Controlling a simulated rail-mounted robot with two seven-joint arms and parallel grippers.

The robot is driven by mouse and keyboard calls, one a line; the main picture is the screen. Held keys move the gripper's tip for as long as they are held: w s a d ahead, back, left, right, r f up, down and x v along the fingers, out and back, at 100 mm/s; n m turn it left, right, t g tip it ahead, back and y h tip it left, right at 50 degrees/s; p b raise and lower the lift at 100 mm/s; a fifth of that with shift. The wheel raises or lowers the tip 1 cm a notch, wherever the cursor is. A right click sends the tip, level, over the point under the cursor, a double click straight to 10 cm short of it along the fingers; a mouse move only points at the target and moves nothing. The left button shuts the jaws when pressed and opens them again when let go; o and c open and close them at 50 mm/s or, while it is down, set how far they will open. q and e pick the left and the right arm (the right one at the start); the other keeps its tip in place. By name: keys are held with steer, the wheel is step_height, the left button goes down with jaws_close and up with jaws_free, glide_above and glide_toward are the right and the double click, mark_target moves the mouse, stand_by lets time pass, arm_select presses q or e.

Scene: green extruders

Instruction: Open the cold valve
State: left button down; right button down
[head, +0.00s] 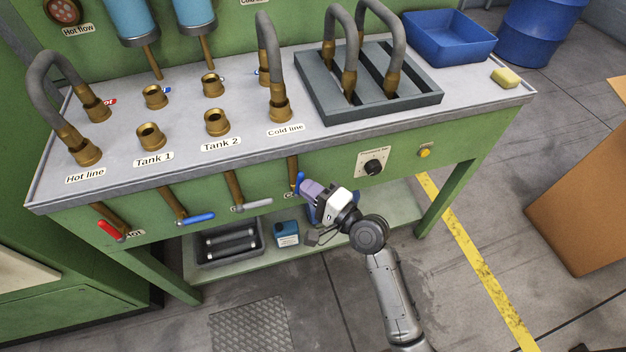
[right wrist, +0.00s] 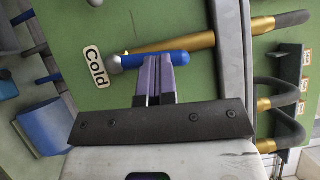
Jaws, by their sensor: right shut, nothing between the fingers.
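The cold valve's blue handle (head: 299,182) is on the bench's green front panel, below the Cold line fitting. My right gripper (head: 306,188) is at this handle. Its purple fingers (right wrist: 160,60) are shut together and empty, with their tips at the handle's side. I cannot tell whether they touch it. In the head view the gripper hides part of the handle and label. My left gripper is not in view.
Other valve handles, red (head: 110,230), blue (head: 197,218) and grey (head: 258,203), stick out along the panel to the left. A dial (head: 373,167) and a yellow button (head: 424,152) are to the right. A blue canister (head: 287,233) stands on the shelf below.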

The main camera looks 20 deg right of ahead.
arm_select(q)
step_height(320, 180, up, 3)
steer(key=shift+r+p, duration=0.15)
steer(key=shift+p, duration=0.9)
arm_select(e)
steer(key=shift+a+r+n+g, duration=0.1)
steer(key=shift+a+n+g, duration=0.2)
steer(key=shift+n, duration=0.3)
